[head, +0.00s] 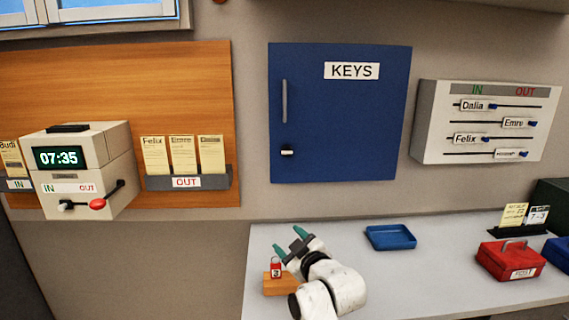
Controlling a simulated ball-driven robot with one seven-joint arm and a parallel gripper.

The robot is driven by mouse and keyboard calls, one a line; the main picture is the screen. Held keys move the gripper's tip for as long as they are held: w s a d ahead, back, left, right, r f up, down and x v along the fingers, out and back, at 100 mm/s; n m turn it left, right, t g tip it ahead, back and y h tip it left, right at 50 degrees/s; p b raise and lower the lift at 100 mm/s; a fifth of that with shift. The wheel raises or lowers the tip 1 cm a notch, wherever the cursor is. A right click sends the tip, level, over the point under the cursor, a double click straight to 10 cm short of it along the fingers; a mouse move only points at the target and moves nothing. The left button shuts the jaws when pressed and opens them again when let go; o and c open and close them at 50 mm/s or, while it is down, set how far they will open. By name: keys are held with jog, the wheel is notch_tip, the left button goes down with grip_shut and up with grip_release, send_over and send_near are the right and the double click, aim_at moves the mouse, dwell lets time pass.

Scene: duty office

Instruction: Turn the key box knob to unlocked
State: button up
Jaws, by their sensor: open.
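The key box (345,115) is a blue wall cabinet with a white KEYS label (351,71) and a grey vertical handle (285,101). Its door looks shut. The small knob (288,152) is black and white and sits low on the left side of the door, below the handle. Its white part looks roughly horizontal; whether that means locked or unlocked I cannot tell. My gripper (291,244) has green fingertips and is open and empty. It is below the knob, over the left part of the desk, apart from the box.
A wooden block (281,285) with a red numbered tag (276,267) stands on the desk (420,275) close to my gripper. A blue tray (390,237) and a red box (511,261) lie to the right. A time clock (85,170) and an in/out board (485,122) flank the key box.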

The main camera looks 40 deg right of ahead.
aim_at(288, 154)
jog(key=w+d+r+t+h, duration=0.2)
jog(key=w+d+r, duration=0.15)
jog(key=r, duration=0.35)
jog(key=w+d+r+t+h, duration=0.2)
jog(key=d+r, duration=0.3)
jog(key=r, duration=0.2)
jog(key=x, duration=0.3)
jog(key=p+x, duration=0.1)
jog(key=x, duration=0.2)
jog(key=p+x, duration=0.1)
jog(key=x, duration=0.3)
jog(key=shift+w+a+f, duration=0.25)
jog(key=shift+w+f, duration=0.05)
jog(key=c, duration=1)
